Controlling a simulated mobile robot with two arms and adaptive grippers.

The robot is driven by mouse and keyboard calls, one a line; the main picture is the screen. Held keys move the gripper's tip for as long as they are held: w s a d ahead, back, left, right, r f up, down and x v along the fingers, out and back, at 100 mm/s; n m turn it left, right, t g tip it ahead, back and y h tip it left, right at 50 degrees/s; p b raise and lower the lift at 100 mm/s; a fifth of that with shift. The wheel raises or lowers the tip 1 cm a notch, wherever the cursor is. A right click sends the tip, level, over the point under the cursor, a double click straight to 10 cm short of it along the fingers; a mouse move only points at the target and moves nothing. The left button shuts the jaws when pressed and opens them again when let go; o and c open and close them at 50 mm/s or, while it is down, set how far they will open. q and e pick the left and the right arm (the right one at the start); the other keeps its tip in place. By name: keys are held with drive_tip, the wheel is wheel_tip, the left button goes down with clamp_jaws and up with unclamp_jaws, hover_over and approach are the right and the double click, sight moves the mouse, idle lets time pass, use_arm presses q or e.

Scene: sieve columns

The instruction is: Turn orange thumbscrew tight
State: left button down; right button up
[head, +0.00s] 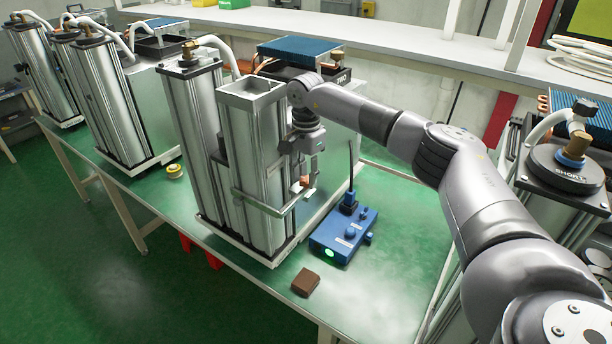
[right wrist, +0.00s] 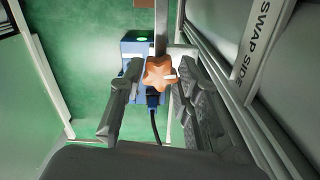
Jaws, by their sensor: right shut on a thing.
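The orange thumbscrew (head: 305,181) sits at the end of a metal clamp bar (head: 265,207) across the front of the middle sieve column (head: 250,165). In the right wrist view it is a star-shaped orange knob (right wrist: 159,72) with a pale mark on its right side. My right gripper (head: 306,168) comes down on the column's right side and is shut on the thumbscrew. In the right wrist view my right gripper's fingers (right wrist: 157,78) stand on either side of the knob. My left gripper is in neither view.
A brown block (head: 305,282) lies near the front edge of the green table (head: 385,270). A yellow round item (head: 175,171) is on the left. More columns (head: 115,105) stand behind.

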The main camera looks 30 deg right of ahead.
sight(306, 178)
drive_tip(key=m, duration=0.4)
drive_tip(key=shift+m, duration=0.4)
idle(0.4)
drive_tip(key=o, duration=1.2)
drive_tip(key=shift+c, duration=0.2)
drive_tip(key=shift+r, duration=0.1)
wheel_tip(306, 178, up, 12)
